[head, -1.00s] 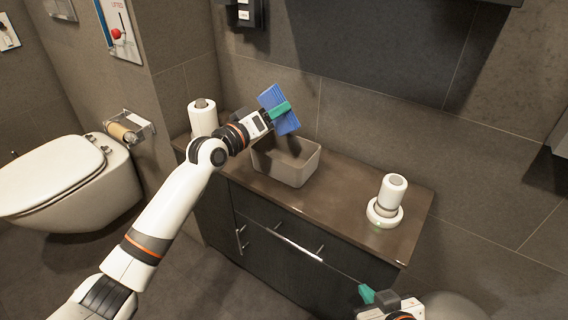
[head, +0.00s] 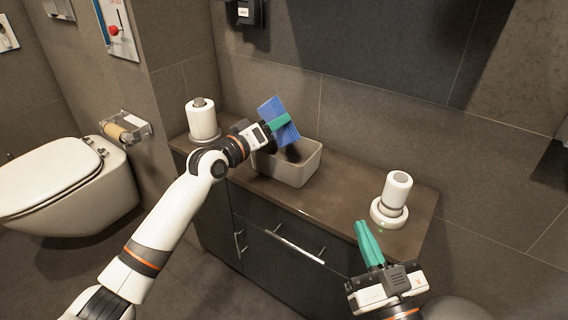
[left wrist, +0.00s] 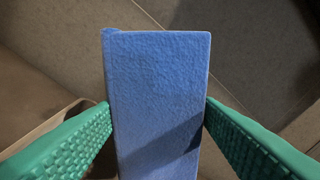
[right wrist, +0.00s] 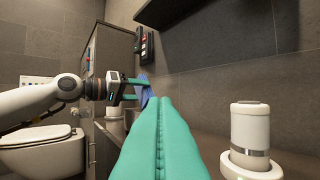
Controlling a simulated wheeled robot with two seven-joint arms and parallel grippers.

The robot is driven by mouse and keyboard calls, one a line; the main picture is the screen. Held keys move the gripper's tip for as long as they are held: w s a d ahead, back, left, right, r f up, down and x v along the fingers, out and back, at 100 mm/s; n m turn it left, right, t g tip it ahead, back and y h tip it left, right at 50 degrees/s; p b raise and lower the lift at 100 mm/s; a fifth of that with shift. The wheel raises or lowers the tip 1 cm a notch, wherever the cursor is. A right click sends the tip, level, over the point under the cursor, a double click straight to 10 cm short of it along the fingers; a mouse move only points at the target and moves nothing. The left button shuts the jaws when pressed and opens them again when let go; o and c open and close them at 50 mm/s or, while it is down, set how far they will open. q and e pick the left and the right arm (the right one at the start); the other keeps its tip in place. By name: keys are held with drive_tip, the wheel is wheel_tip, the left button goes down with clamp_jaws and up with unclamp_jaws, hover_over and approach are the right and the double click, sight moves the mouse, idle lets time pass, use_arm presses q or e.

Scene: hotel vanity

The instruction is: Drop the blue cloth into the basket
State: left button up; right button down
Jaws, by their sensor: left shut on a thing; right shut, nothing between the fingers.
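The blue cloth (head: 276,117) is a flat folded piece, held up above the beige basket (head: 288,170) on the counter. My left gripper (head: 279,122) is shut on the cloth. In the left wrist view the cloth (left wrist: 158,100) stands between the two green fingers, with part of the basket rim (left wrist: 50,125) at the left. The cloth is tilted and its lower end is near the basket opening. My right gripper (head: 368,243) is shut and empty in front of the counter's right end. Its green fingers (right wrist: 160,140) lie together in the right wrist view.
The brown counter (head: 340,195) bears a white roll on a stand (head: 203,120) at the left and a white dispenser on a round base (head: 391,198) at the right. Counter between basket and dispenser is clear. A toilet (head: 60,185) stands at the left.

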use_arm(q)
drive_tip(key=shift+f, duration=0.25)
use_arm(e)
drive_tip(key=shift+s+r+t+y, duration=0.15)
drive_tip(key=shift+r+t, duration=0.1)
drive_tip(key=shift+r, duration=0.15)
drive_tip(key=shift+s+r+t+y, duration=0.15)
drive_tip(key=shift+r+t, duration=0.1)
drive_tip(key=shift+r, duration=0.15)
use_arm(q)
drive_tip(key=o, duration=1.1)
drive_tip(key=p+v, duration=0.2)
drive_tip(key=v, duration=1)
drive_tip(key=shift+p, duration=0.3)
use_arm(e)
wheel_tip(320, 180, down, 10)
drive_tip(key=d+g+h, duration=0.1)
drive_tip(key=g+h, duration=0.1)
drive_tip(key=g, duration=0.5)
drive_tip(key=shift+d+h, duration=0.3)
drive_tip(key=shift+h, duration=0.1)
drive_tip(key=shift+s, duration=0.1)
